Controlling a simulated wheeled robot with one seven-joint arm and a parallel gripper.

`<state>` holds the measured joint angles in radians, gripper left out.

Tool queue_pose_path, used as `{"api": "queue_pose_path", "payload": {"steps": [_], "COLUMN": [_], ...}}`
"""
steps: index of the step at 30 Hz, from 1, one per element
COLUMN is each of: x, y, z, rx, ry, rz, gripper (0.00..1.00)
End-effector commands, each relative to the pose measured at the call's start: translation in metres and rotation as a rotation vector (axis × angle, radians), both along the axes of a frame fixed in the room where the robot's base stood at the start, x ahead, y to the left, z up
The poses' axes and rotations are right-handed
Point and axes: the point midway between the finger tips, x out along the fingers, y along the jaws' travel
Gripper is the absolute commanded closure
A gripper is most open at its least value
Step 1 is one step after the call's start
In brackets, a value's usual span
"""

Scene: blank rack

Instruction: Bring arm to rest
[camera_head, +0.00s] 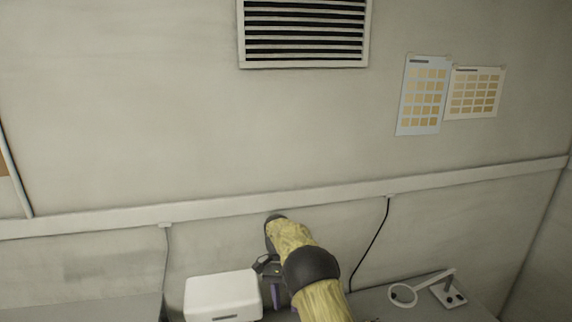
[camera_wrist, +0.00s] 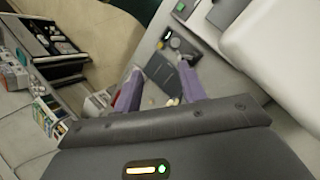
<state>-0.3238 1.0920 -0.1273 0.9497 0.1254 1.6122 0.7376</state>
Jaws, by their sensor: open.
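My arm, in a yellow cover with dark joints, rises from the bottom edge of the head view. My gripper (camera_head: 277,293) hangs beside the white box and is partly hidden by the arm. In the wrist view my gripper (camera_wrist: 160,88) shows two purple fingers spread apart. Nothing is held between them. Behind the fingers lies a grey surface with a dark flat device (camera_wrist: 172,70).
A white box (camera_head: 222,296) stands just left of my gripper; it also fills the upper right of the wrist view (camera_wrist: 275,45). A ring-headed stand (camera_head: 448,294) is at right. Dark shelves (camera_wrist: 58,50) with small items show at left in the wrist view.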

Motion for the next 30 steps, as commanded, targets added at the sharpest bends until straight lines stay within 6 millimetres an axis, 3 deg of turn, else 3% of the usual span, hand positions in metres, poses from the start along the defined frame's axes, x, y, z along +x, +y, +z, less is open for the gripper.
{"api": "queue_pose_path", "payload": {"steps": [14, 23, 30], "x": [-0.016, -0.059, -0.111], "y": [-0.041, -0.085, -0.115], "z": [-0.014, -0.033, -0.055], "rx": [0.091, 0.165, 0.195], "ry": [-0.127, -0.291, -0.422], "rz": [0.058, 0.165, 0.272], "gripper": [0.59, 0.59, 0.59]}}
